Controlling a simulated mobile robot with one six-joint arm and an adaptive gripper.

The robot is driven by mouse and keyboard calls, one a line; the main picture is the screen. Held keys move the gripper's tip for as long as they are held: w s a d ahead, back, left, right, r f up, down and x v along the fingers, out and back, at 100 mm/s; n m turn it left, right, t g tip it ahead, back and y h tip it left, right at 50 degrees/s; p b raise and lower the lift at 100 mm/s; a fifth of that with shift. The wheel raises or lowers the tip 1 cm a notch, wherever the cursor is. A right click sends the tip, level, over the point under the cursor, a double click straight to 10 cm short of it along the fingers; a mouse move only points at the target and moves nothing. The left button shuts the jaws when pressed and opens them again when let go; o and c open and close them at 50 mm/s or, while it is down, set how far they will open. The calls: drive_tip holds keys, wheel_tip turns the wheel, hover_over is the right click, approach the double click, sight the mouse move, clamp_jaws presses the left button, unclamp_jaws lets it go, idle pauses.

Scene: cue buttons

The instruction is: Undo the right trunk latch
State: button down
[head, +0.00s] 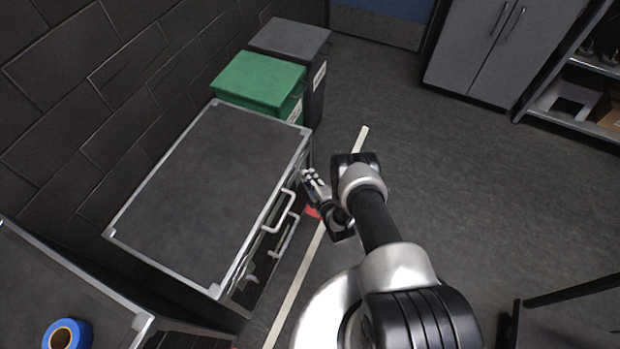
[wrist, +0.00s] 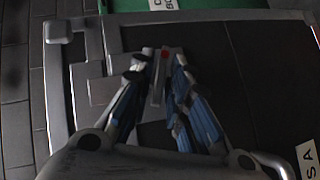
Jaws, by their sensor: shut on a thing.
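The trunk (head: 205,180) is a large dark box with silver metal edges, and its lid is down. My gripper (head: 312,180) is at the far end of its front face, which faces right in the head view. In the wrist view my gripper (wrist: 157,62) has its two fingers on either side of a narrow grey latch piece with a red mark, the right trunk latch (wrist: 158,88). The fingers are shut on it. In the head view the gripper and arm hide this latch. A silver handle (head: 279,211) sits mid-front on the trunk.
A green bin (head: 258,82) and a grey bin (head: 290,40) stand beyond the trunk's far end. A dark case with a blue tape roll (head: 67,336) is at the lower left. A pale line runs along the floor (head: 450,170), which is clear to the right.

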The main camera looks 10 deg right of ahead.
idle(0.4)
drive_tip(key=shift+w+d+r+m+g+y, duration=0.15)
drive_tip(key=shift+m+g+y, duration=0.5)
drive_tip(key=shift+m+g, duration=0.65)
drive_tip(key=shift+w+d+r+m+g+y, duration=0.15)
drive_tip(key=shift+m+g+y, duration=0.6)
drive_tip(key=shift+g, duration=1.1)
drive_tip(key=shift+w+d+r+m+g+y, duration=0.15)
drive_tip(key=shift+m+g+y, duration=0.45)
drive_tip(key=shift+m+g, duration=0.7)
drive_tip(key=shift+a+f+g, duration=0.1)
drive_tip(key=shift+g, duration=0.35)
drive_tip(key=c, duration=1.8)
unclamp_jaws()
drive_tip(key=shift+o, duration=0.2)
